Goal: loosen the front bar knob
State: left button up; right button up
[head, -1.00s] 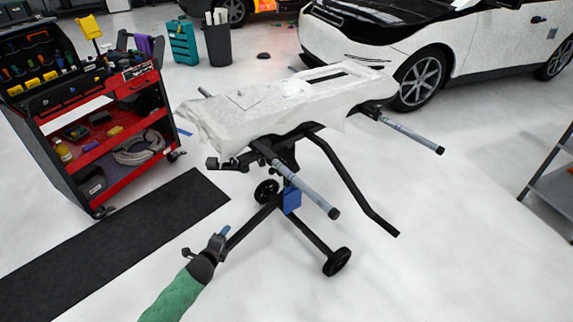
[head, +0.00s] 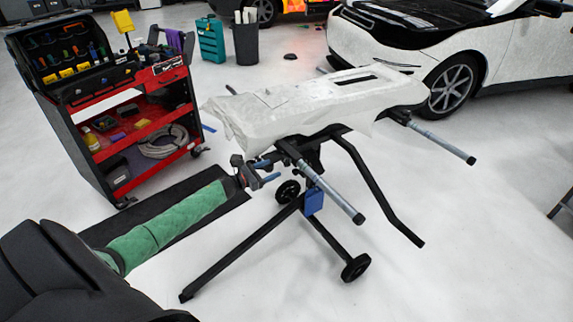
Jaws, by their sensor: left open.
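The work stand holds a white-wrapped panel (head: 300,100) on its top. The front bar (head: 332,195), a grey tube with a black end cap, sticks out toward the lower right from under the panel. A small dark knob-like part (head: 237,160) shows at the stand's left end, partly crowded by my gripper; I cannot tell for sure that it is the front bar knob. My left gripper (head: 268,171) is open beside it, below the panel's near left corner, its blue-tipped fingers pointing right. Whether it touches anything is unclear. My right gripper is out of view.
A red and black tool cart (head: 125,125) stands at the left, by a dark floor mat (head: 190,205). A second bar (head: 440,143) sticks out at the right. A white car (head: 440,50) is behind. The floor at front right is clear.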

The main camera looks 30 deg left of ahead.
aim_at(284, 163)
pick_arm(q)
jog(key=p+x, duration=0.1)
jog(key=x, duration=0.4)
jog(key=shift+w, duration=0.35)
jog(key=shift+w+d, duration=0.2)
jog(key=shift+w, duration=0.1)
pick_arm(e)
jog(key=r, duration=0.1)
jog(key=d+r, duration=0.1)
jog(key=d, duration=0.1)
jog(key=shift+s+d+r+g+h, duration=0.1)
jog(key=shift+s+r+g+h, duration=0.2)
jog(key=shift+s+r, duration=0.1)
pick_arm(q)
jog(key=c, duration=1)
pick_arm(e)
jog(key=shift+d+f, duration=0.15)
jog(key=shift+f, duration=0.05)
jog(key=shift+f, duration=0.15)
